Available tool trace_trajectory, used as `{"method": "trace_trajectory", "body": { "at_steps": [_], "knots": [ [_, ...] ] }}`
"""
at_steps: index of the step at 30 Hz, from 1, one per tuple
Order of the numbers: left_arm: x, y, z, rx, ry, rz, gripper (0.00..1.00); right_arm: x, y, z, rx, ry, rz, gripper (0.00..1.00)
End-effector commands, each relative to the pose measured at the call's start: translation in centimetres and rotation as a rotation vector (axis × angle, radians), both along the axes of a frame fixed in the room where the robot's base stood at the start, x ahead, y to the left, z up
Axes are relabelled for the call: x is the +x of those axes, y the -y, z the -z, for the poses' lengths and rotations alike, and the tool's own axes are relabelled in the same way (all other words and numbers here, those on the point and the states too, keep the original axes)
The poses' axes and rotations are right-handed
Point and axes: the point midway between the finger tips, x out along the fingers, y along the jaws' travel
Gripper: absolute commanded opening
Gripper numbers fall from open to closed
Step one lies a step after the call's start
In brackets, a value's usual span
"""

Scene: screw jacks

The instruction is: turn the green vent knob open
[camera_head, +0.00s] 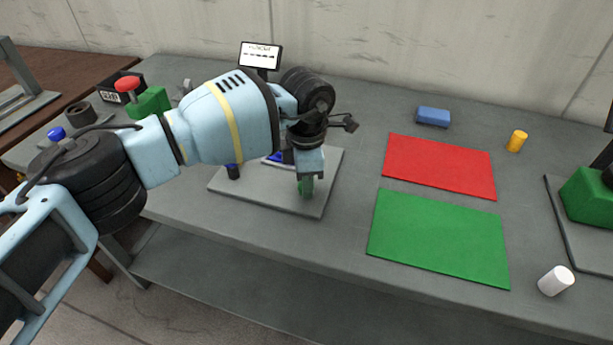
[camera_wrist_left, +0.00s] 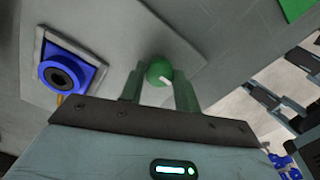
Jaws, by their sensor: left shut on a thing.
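The green vent knob (camera_wrist_left: 160,72) shows in the left wrist view as a round green cap with a white mark, between the two fingers of my left gripper (camera_wrist_left: 162,88). In the head view my left gripper (camera_head: 306,186) points down at the front right part of the grey base plate (camera_head: 265,198), its fingers closed around the knob. The gripper hides most of the knob there. A blue fitting with a dark round opening (camera_wrist_left: 62,75) sits on the same plate, to the left in the wrist view. My right gripper is not in view.
A red mat (camera_head: 440,165) and a green mat (camera_head: 438,238) lie right of the plate. A small display (camera_head: 260,55) stands behind the plate.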

Motion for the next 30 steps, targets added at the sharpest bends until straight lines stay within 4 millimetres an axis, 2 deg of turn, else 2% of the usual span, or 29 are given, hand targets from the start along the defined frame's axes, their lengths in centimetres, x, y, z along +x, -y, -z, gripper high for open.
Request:
{"method": "trace_trajectory", "body": {
  "at_steps": [17,18,22,30],
  "knots": [
    [0.05,-0.05,-0.01,0.000,0.001,-0.035,0.09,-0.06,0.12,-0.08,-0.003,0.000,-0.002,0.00],
    [0.05,-0.05,-0.01,0.000,0.001,-0.035,0.34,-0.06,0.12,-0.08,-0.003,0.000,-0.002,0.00],
    [0.04,-0.05,-0.01,0.000,0.001,-0.034,0.51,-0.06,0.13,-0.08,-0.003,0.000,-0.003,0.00],
    [0.02,-0.01,-0.02,0.000,0.000,-0.032,0.54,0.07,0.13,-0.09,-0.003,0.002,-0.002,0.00]
  ]
}}
